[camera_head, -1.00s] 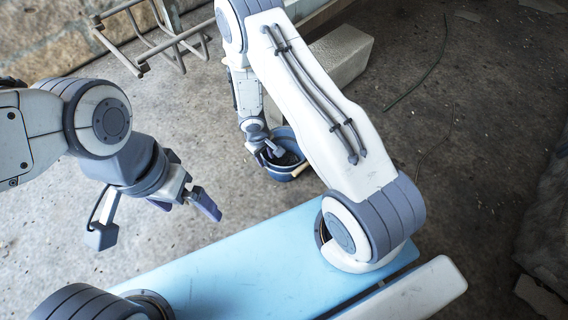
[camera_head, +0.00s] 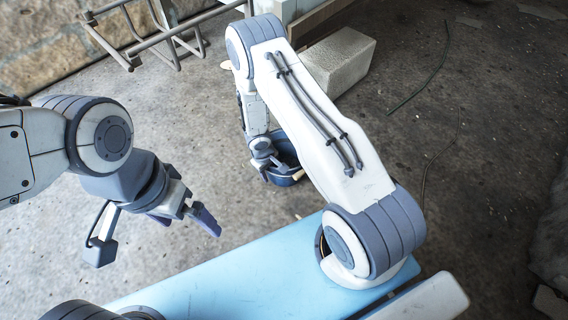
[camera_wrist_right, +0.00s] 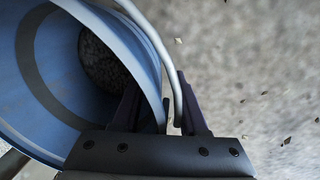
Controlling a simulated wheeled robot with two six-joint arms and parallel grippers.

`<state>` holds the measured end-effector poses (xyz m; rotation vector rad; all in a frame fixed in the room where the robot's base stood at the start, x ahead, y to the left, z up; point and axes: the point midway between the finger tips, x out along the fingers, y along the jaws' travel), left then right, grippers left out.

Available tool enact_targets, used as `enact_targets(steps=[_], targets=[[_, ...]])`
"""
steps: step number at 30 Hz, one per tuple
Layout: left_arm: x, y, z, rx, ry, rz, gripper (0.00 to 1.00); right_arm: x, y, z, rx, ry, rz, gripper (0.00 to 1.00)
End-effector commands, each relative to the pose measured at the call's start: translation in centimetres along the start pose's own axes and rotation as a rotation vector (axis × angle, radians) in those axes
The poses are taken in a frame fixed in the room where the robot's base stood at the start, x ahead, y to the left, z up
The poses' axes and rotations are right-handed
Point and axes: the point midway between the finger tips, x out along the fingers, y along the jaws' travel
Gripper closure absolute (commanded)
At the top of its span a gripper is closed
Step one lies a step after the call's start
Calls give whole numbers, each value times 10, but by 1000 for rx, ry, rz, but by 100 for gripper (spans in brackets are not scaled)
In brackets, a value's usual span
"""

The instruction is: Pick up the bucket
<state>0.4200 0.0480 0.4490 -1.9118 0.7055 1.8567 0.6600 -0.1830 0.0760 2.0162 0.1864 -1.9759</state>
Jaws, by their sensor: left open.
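The blue bucket (camera_head: 287,180) stands on the ground beyond my pale blue base, partly hidden by my right arm. My right gripper (camera_head: 266,163) is at the bucket's left rim. In the right wrist view, the bucket (camera_wrist_right: 48,95) is tilted across the left side, with a dark grey mass inside. The fingers of my right gripper (camera_wrist_right: 160,88) are apart, one inside the bucket and one outside. The bucket's wall and a thin grey handle (camera_wrist_right: 162,50) run between them. My left gripper (camera_head: 190,221) is open and empty, away from the bucket to its left.
A pale block (camera_head: 345,58) lies behind the bucket. A metal tube frame (camera_head: 150,40) stands at the back left by a stone wall (camera_head: 50,40). A thin green cable (camera_head: 425,80) lies on the ground at right. The ground between my left gripper and the bucket is clear.

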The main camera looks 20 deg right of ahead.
Motion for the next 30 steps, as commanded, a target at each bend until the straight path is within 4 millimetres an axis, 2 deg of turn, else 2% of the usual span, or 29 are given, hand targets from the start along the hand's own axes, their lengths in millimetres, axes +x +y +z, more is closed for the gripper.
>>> enact_targets(steps=[1, 4, 30], targets=[[0, 0, 0, 0, 0, 0, 0, -1, 0, 0, 0, 0, 0, 61], [-1, 0, 0, 0, 0, 0, 0, -1, 0, 0, 0, 0, 0, 99], [-1, 0, 0, 0, 0, 0, 0, -1, 0, -1, -1, 2, 0, 100]])
